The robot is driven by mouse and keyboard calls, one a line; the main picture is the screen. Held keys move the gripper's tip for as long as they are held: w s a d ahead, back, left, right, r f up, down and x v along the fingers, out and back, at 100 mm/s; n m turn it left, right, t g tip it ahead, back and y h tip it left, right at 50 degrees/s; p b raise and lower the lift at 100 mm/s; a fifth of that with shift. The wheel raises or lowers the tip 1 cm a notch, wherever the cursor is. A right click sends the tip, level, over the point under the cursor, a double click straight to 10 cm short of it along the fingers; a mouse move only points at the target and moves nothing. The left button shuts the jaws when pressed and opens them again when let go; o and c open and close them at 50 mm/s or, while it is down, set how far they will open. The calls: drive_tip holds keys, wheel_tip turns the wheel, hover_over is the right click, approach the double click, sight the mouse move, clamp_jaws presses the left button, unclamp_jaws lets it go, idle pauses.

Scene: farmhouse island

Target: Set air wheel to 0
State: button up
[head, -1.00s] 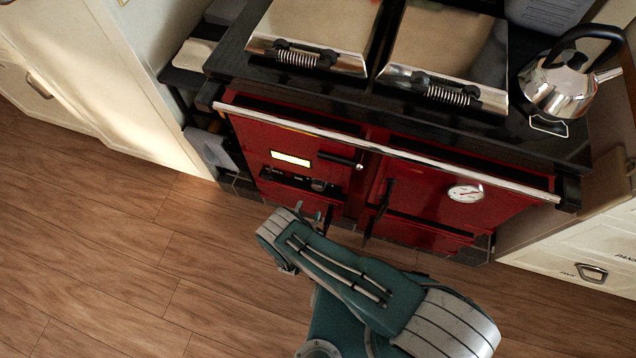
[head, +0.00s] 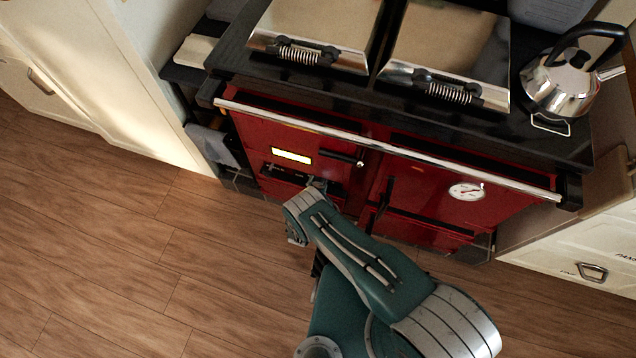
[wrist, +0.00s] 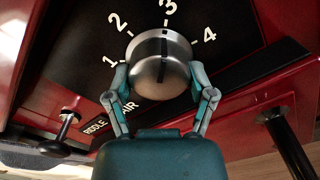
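The air wheel (wrist: 160,64) is a round metal knob on a black plate in the wrist view. Its dark pointer line points up, close to the 3. The numbers 1 to 4 arc around it, and an AIR label sits below left, partly hidden by a finger. My gripper (wrist: 158,76) has its two teal and grey fingers spread, one on each side of the wheel's lower half. I cannot tell whether they touch it. In the head view my wrist is against the left front of the red stove (head: 345,165) and hides the wheel.
A small knob on a stem (wrist: 66,124) by the RIDDLE label is left of the wheel. A black handle (wrist: 288,142) stands out at right. A chrome rail (head: 400,150) runs across the stove front, with a kettle (head: 562,85) on top. The wooden floor (head: 130,260) is clear at left.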

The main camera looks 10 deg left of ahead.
drive_tip(key=shift+c, duration=0.5)
